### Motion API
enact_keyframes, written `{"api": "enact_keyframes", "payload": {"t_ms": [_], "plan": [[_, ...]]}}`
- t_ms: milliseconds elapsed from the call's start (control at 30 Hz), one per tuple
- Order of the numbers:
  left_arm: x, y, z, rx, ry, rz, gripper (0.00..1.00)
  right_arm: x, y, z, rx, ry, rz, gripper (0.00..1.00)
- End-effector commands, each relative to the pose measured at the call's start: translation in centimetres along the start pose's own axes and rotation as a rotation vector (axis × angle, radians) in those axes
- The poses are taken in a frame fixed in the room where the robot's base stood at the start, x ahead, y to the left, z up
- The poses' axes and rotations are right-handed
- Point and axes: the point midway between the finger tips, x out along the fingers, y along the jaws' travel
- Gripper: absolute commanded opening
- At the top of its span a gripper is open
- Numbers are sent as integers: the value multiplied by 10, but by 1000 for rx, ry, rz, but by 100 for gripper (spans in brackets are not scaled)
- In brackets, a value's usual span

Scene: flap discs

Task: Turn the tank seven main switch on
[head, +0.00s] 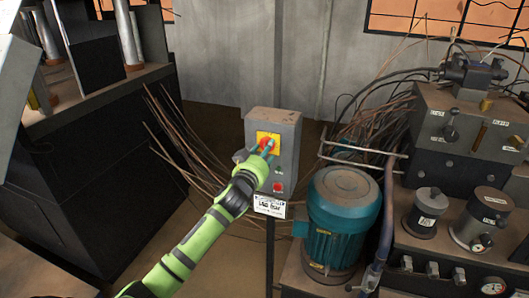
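A grey switch box (286,126) stands on a thin post in the middle of the head view. On its front is a red rotary switch on a yellow plate (275,136), with a small green button (279,170) and a red button (278,187) below. A white label (269,206) hangs under the box; its print is too small to read surely. My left gripper (267,148) has its teal fingertips at the red switch and partly covers it. Whether the fingers are closed on the knob, and the knob's exact angle, cannot be told. My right gripper is not in view.
A teal motor (340,222) stands close to the right of the box. Further right is a grey hydraulic unit (466,125) with knobs and gauges. Loose cables and rods hang behind the box. A dark cabinet (110,190) stands at the left.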

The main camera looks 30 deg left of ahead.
Motion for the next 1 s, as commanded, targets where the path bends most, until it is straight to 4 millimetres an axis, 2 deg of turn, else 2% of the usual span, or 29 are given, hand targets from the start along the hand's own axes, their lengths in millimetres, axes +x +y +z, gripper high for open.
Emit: {"api": "enact_keyframes", "payload": {"t_ms": [33,133,167,633,1000], "plan": [[0,0,0,0,0,0,45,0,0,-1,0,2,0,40],[0,0,0,0,-1,0,5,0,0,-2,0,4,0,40],[0,0,0,0,-1,0,0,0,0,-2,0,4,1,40],[0,0,0,58,-1,0,0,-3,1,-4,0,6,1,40],[0,-2,0,338,-1,-1,0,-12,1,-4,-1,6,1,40]]}}
